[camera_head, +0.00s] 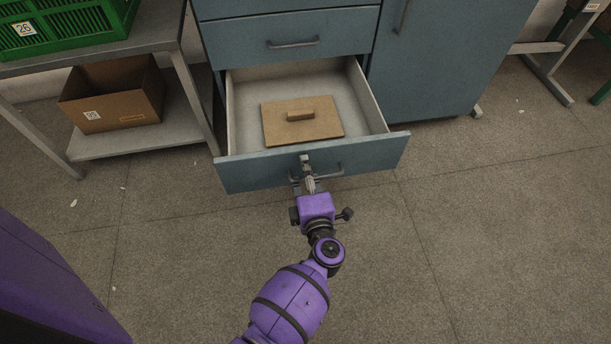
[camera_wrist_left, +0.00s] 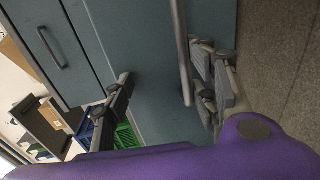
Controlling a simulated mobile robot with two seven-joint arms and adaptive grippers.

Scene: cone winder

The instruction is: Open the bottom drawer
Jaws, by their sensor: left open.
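The bottom drawer (camera_head: 247,172) of the blue-grey cabinet stands pulled out, with its inside showing. Its grey bar handle (camera_head: 331,172) is on the front panel, partly hidden by my left gripper (camera_head: 308,180). My left gripper is open at the handle. In the left wrist view the handle (camera_wrist_left: 182,60) runs between the spread fingers of the left gripper (camera_wrist_left: 165,95), in front of the drawer front (camera_wrist_left: 150,75). I cannot tell whether a finger touches the handle. My right gripper is not in view.
A brown board with a grip block (camera_head: 285,130) lies in the drawer. A closed drawer (camera_head: 345,38) is above it and a cabinet door (camera_head: 435,65) to the right. A shelf rack (camera_head: 150,143) with a cardboard box (camera_head: 112,98) and green crate (camera_head: 75,27) stands left. Floor in front is clear.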

